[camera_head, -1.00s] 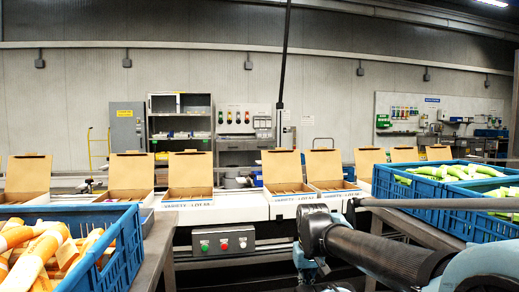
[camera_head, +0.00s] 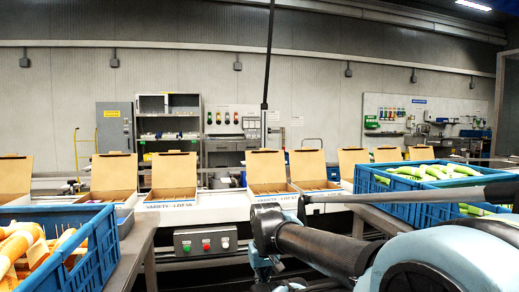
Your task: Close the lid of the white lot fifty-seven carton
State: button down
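Several cartons with raised brown lids stand in a row along the line. One open carton (camera_head: 173,180) left of centre has a white front strip whose printed lot number is too small to read surely. Another open carton (camera_head: 267,172) right of centre also has a white front with small lettering. A third (camera_head: 310,172) stands close to its right. The lids of all three are up. My arm reaches in from the lower right and bends downward near the picture's middle, in front of the line. My gripper does not show, and I cannot tell which carton is lot fifty-seven.
A blue crate (camera_head: 98,246) of orange and cream lollies stands at the lower left. Another blue crate (camera_head: 405,208) with green lollies stands at the right, behind my arm. A control box (camera_head: 206,240) with coloured buttons sits below the line. A gap lies between the side tables.

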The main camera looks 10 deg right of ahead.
aim_at(264, 165)
jog(key=i, duration=1.1)
jog(key=z, duration=0.4)
